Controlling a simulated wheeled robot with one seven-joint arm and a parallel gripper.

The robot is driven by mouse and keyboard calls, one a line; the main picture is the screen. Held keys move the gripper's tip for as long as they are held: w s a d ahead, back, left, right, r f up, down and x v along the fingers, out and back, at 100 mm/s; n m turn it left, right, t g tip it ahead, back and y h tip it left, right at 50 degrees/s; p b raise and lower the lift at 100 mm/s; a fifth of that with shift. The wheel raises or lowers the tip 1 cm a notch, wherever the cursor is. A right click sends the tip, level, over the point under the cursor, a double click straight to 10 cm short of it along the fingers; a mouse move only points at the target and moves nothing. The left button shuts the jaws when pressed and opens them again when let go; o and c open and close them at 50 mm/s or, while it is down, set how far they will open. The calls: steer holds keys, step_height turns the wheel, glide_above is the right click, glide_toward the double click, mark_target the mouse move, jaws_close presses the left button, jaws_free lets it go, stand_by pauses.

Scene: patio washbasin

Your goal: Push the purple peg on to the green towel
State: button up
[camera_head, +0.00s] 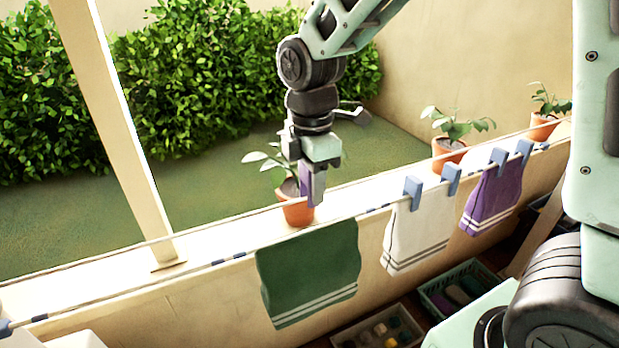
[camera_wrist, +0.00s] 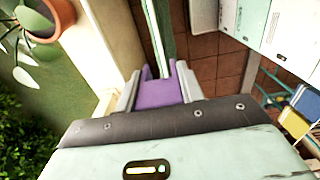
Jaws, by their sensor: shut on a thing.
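The green towel (camera_head: 309,272) hangs over the front line, with pale stripes near its lower edge and no peg on it. My gripper (camera_head: 311,188) is shut on the purple peg (camera_head: 317,184) and points down above the towel's top edge. In the head view, the peg's lower end appears a little above the towel. In the wrist view, the peg (camera_wrist: 160,94) sits between the fingers of my gripper (camera_wrist: 160,84), its two prongs pointing away from me. The towel (camera_wrist: 160,28) shows there as a narrow strip, roughly in line with the gap between the prongs.
A white towel (camera_head: 407,237) and a purple towel (camera_head: 492,198) hang to the right, held by blue pegs (camera_head: 412,192). Potted plants (camera_head: 297,211) stand on the ledge behind the line. Crates (camera_head: 380,331) lie below. The line left of the green towel is free.

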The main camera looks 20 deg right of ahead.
mark_target(311, 228)
steer(key=shift+f+b, duration=4.2)
steer(key=shift+f, duration=1.25)
steer(key=o, duration=1)
step_height(311, 228, up, 8)
steer(key=p, duration=0.7)
steer(key=shift+r, duration=0.1)
